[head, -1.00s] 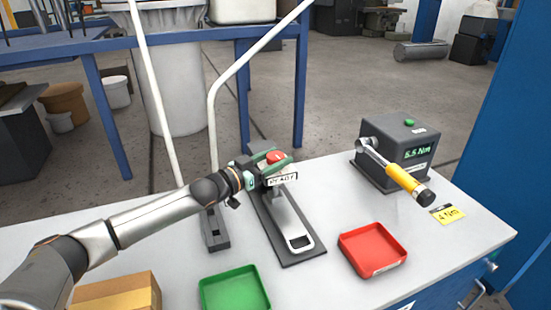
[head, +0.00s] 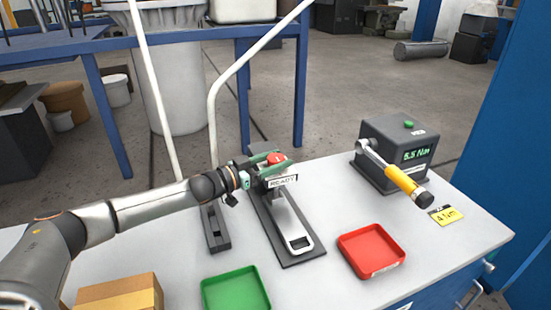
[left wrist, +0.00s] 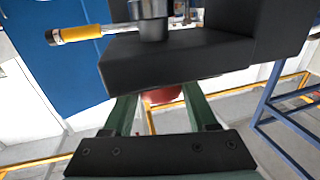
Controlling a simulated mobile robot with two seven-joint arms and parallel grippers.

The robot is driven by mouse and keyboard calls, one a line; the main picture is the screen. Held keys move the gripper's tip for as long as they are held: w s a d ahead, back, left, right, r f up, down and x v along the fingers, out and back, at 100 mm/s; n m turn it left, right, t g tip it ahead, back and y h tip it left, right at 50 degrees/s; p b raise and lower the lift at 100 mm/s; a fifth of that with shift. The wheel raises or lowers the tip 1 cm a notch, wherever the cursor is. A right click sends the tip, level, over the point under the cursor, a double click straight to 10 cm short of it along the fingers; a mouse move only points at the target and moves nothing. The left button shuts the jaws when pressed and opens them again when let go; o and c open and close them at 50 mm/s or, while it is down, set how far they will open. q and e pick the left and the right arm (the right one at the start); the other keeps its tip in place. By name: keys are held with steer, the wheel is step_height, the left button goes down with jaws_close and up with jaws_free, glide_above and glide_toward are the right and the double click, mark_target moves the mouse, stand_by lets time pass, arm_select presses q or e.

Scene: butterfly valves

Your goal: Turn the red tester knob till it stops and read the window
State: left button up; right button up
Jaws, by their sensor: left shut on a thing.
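The red tester knob (head: 277,158) sits on top of the dark tester stand (head: 291,259) on the bench. My left gripper (head: 274,162) is shut on the knob, with its green fingers on either side of it. A white window reading READY (head: 283,181) faces front just below the knob. In the left wrist view the red knob (left wrist: 163,95) shows partly between the two fingers, and a dark block hides part of it. My right gripper is not in view.
A green tray (head: 236,291) and a red tray (head: 371,251) lie at the front. A grey box reading 5.5 Nm (head: 398,150) with a yellow-handled wrench (head: 402,183) stands at the right. A cardboard box (head: 118,292) is front left.

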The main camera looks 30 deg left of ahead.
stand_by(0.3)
arm_select(q)
steer(key=o, duration=1.4)
steer(key=shift+b+v, duration=1.15)
steer(key=shift+v, duration=5.1)
steer(key=shift+f, duration=0.1)
